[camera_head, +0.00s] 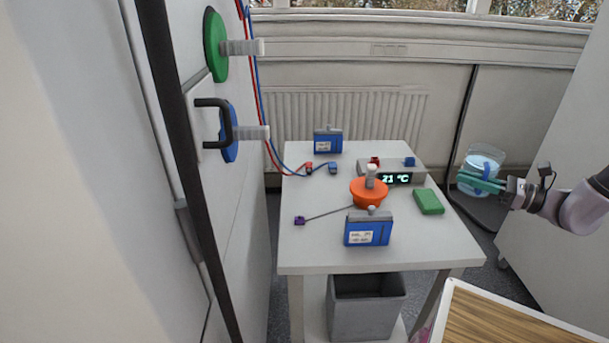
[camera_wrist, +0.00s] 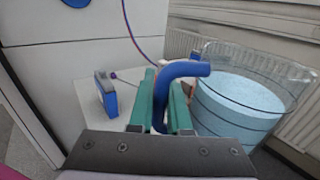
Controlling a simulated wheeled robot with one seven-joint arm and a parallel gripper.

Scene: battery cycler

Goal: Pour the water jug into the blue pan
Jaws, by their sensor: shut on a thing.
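The water jug (camera_head: 483,160) is clear, with light blue water in it, at the right in the head view. It fills the right side of the wrist view (camera_wrist: 245,100), with its curved blue handle (camera_wrist: 185,70). My gripper (camera_head: 484,182) has teal fingers and is shut on the handle, between its fingers in the wrist view (camera_wrist: 160,108). The jug looks about upright, held in the air to the right of the white table. I cannot make out a blue pan in either view.
The white table (camera_head: 325,242) carries blue boxes (camera_head: 368,231), an orange bowl-shaped thing (camera_head: 367,193), a green block (camera_head: 429,201) and a display unit (camera_head: 395,178). A grey bin (camera_head: 366,308) stands below. A tall cabinet (camera_head: 225,230) is left; a wood-topped surface (camera_head: 490,320) is front right.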

